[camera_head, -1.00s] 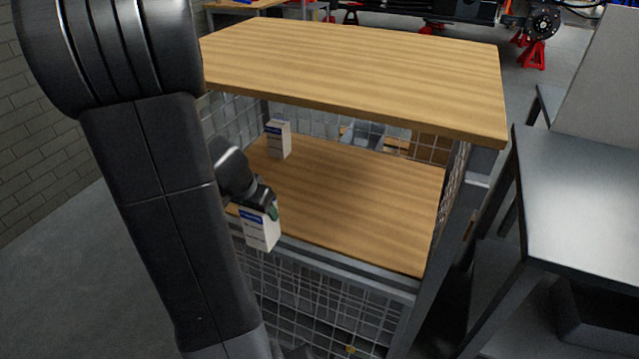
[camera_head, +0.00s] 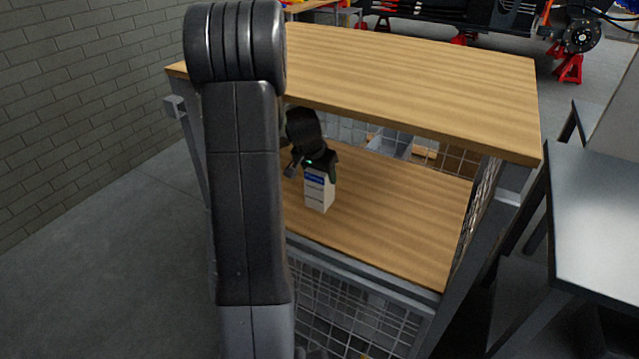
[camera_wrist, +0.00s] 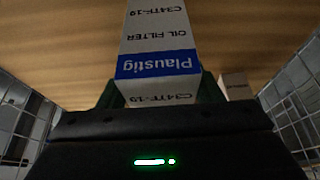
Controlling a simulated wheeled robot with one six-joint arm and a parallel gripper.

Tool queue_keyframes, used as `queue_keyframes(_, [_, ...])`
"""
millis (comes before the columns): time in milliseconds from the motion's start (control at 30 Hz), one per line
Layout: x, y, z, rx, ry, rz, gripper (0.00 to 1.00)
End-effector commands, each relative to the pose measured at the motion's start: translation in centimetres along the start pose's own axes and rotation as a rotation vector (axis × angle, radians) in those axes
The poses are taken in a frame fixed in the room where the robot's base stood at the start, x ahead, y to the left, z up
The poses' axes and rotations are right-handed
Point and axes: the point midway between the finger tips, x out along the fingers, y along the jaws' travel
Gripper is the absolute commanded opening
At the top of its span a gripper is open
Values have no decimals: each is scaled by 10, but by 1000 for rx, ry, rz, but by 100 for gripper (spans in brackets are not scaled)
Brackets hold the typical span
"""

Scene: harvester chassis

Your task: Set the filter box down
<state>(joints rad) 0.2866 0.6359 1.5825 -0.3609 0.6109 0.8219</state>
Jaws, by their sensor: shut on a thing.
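The filter box (camera_head: 318,194) is white with a blue band. It is upright over the front left part of the lower wooden shelf (camera_head: 400,222). My gripper (camera_head: 320,172) is shut on its upper end, between the two shelves. In the wrist view the box (camera_wrist: 158,35) stands between the fingers, with "Plaustig" and "OIL FILTER" printed upside down. I cannot tell whether its bottom touches the shelf.
The upper wooden shelf (camera_head: 420,85) overhangs the space. Wire mesh (camera_head: 350,300) closes the cart's lower front. A small box (camera_wrist: 235,84) shows behind the gripper in the wrist view. The shelf's right part is clear. A metal table (camera_head: 600,200) stands at right.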

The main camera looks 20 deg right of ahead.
Motion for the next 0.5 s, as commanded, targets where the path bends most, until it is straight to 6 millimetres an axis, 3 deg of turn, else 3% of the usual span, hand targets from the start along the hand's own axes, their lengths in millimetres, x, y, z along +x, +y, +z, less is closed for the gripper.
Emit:
queue_keyframes(33, [14, 1, 8, -2, -6, 3, 22])
queue_keyframes(133, [27, 0, 14, -3, -5, 3, 22])
queue_keyframes(500, [31, 0, 15, -2, -2, 1, 22])
